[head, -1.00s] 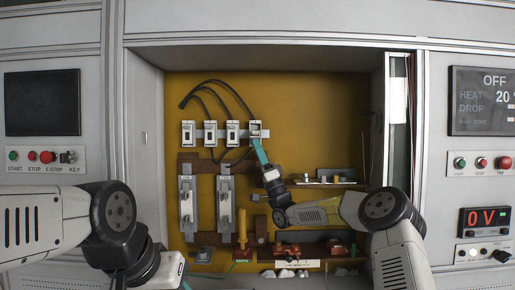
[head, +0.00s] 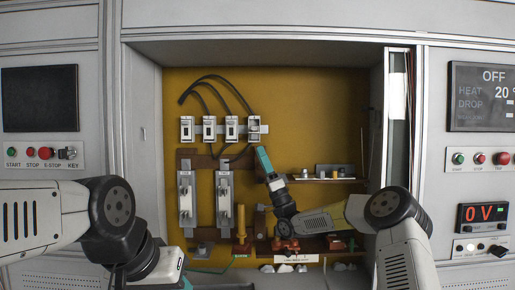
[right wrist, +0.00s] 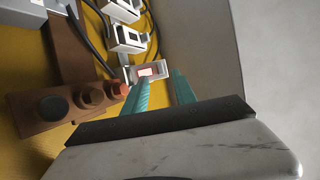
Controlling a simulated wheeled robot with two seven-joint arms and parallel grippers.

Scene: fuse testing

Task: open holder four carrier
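A row of white fuse holders hangs on the yellow back panel. The rightmost, holder four (head: 254,129), looks different from its neighbours, with a darker lower part; how far its carrier is open is too small to tell. In the right wrist view, a white holder (right wrist: 146,72) with a pinkish window lies just beyond the fingertips. My right gripper (head: 262,153) is just below holder four. In the right wrist view, its teal fingers (right wrist: 161,80) are apart with nothing visible between them. My left gripper (head: 186,283) barely shows at the bottom edge; its fingers are mostly out of frame.
Other holders (head: 209,128) stand close to the left, with black cables (head: 208,83) looping above. Two tall metal fixtures (head: 223,199) stand below. A small shelf (head: 335,179) with parts is to the right. The cabinet walls bound the recess; the upper right panel is clear.

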